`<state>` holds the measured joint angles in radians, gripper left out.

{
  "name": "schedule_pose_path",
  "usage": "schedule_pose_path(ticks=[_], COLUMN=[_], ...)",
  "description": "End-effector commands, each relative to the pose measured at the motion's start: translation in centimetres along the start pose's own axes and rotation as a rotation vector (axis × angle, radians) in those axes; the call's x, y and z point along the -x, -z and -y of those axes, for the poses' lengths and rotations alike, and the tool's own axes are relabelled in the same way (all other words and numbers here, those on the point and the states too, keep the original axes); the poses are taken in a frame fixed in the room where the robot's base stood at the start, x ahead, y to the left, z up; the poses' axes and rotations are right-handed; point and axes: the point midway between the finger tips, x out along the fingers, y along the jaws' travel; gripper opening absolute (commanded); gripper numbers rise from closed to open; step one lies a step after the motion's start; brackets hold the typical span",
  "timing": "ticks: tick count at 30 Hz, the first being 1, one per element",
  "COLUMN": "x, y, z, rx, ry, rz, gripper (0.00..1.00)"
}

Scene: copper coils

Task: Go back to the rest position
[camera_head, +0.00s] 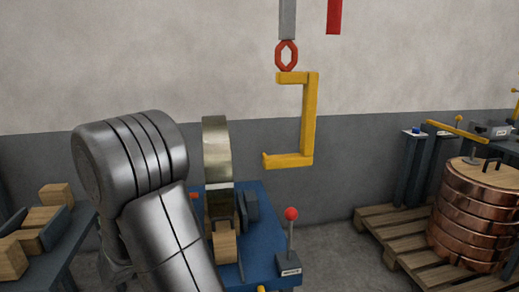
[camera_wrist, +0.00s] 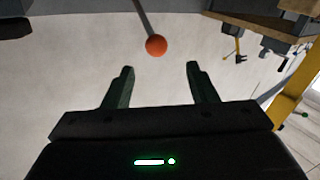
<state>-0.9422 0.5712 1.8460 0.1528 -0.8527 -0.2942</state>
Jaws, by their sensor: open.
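My gripper (camera_wrist: 160,72) shows in the wrist view with its two dark fingers spread apart and nothing between them. A red-orange ball knob (camera_wrist: 156,45) on a thin rod shows just beyond the fingertips, apart from them. In the head view a red ball knob (camera_head: 291,214) tops an upright lever on a small grey box at the front right of a blue machine table (camera_head: 262,205). My grey arm fills the lower left of the head view, and my gripper is not visible there.
A yellow C-shaped hook (camera_head: 309,120) hangs above the blue table. Copper coils (camera_head: 470,215) are stacked on a wooden pallet (camera_head: 385,232) at right. Wooden blocks (camera_head: 40,217) lie on a dark bench at left. A brass-coloured ring (camera_head: 217,150) stands beside my arm.

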Motion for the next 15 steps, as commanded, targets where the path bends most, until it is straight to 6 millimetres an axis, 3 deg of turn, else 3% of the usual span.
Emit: schedule_pose_path(ticks=[15], x=[-8.9], y=[-0.1], z=[-0.1], rx=[-0.001], ry=[-0.003], rz=[-0.001], gripper=[0.52])
